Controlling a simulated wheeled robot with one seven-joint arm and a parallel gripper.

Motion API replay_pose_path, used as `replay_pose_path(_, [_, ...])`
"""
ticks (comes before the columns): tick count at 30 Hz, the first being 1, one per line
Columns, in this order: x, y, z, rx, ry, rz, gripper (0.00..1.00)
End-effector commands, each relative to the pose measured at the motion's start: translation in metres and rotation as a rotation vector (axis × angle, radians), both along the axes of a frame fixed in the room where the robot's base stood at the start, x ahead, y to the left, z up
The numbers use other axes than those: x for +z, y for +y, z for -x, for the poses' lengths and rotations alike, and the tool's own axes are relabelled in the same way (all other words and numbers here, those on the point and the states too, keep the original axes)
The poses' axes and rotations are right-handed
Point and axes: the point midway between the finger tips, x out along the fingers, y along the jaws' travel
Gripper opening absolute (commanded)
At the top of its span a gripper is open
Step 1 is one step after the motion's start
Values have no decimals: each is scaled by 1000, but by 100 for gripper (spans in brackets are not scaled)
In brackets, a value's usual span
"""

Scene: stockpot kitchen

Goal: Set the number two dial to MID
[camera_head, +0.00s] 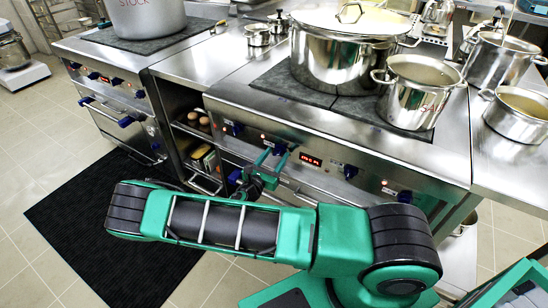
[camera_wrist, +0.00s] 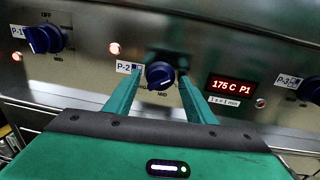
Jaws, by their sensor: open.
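The number two dial, a dark blue knob (camera_wrist: 159,74) beside a P-2 label (camera_wrist: 126,67), is on the steel front panel in the middle of the wrist view. The lettering below it is partly hidden, and I cannot read its setting for sure. My gripper (camera_wrist: 160,80) is open, with one green finger on each side of the dial. I cannot tell whether either finger touches it. In the head view my gripper (camera_head: 272,160) is at the cooker front, by the blue knob (camera_head: 280,149) left of the red display.
The P-1 dial (camera_wrist: 45,39) is to the left and the P-3 dial (camera_wrist: 309,88) to the right. A red display (camera_wrist: 232,87) reads 175 C P1. A large pot (camera_head: 335,62) and a smaller pot (camera_head: 412,97) stand on the cooktop above. An oven handle runs below the panel.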

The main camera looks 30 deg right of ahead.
Motion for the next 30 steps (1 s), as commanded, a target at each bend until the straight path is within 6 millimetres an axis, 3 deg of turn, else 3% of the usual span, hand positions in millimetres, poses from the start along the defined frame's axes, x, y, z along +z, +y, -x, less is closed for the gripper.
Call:
replay_pose_path(2, [0, 0, 0, 0, 0, 0, 47])
replay_pose_path(7, [0, 0, 0, 0, 0, 0, 9])
replay_pose_path(19, [0, 0, 0, 0, -49, -32, 9])
replay_pose_path(30, [-1, 0, 0, 0, -280, -186, 9])
